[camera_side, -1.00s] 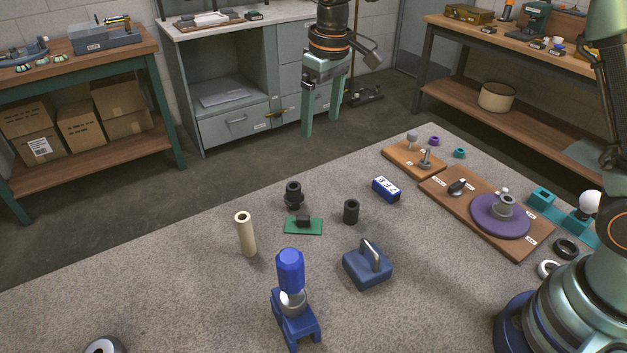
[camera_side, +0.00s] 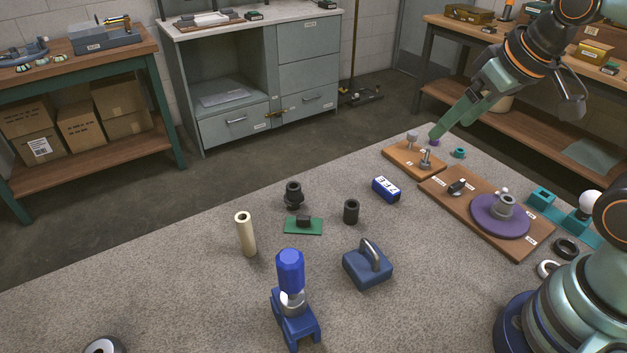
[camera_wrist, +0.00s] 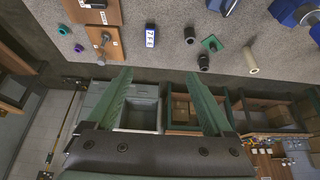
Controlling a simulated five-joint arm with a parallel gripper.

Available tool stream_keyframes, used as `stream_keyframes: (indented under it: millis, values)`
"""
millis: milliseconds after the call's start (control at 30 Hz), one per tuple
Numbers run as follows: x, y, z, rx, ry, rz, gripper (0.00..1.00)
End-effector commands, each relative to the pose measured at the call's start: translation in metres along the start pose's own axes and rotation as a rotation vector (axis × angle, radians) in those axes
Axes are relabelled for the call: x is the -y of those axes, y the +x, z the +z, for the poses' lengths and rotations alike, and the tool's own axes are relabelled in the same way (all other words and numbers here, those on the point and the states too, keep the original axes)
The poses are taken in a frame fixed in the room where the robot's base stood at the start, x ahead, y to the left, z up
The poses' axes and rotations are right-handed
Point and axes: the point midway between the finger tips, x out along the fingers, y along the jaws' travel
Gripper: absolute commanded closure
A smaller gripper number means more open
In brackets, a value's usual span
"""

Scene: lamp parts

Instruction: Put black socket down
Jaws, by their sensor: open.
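Two black parts stand upright on the grey mat: a plain hollow cylinder (camera_side: 351,212) and a flanged, socket-like piece (camera_side: 293,195). I cannot tell for sure which is the black socket. Both show in the wrist view, the cylinder (camera_wrist: 189,35) and the flanged piece (camera_wrist: 203,62). My gripper (camera_side: 440,132) is tilted in the air near the mat's far right corner, well apart from both. In the wrist view its green fingers (camera_wrist: 158,78) are spread with nothing between them.
A green plate (camera_side: 303,228), cream tube (camera_side: 246,236), blue-and-white block (camera_side: 385,189), blue handled block (camera_side: 368,268) and blue stand (camera_side: 295,320) are on the mat (camera_side: 190,310). Wooden boards (camera_side: 455,210) with parts lie right. The mat's left side is largely clear.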

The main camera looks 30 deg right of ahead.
Motion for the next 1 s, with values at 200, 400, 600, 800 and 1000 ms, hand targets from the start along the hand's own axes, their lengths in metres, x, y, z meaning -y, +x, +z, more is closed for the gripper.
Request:
stream_keyframes:
  millis: [200,400,600,800,1000]
  values:
    - [0.002,0.002,-0.005,0.017,-0.03,-0.003,0.87]
    - [0.014,0.015,-0.034,0.098,-0.185,-0.026,1.0]
    - [0.032,0.045,-0.066,0.19,-0.377,-0.063,1.0]
    - [0.054,0.087,-0.089,0.276,-0.568,-0.109,1.0]
    - [0.078,0.141,-0.1,0.36,-0.757,-0.166,1.0]
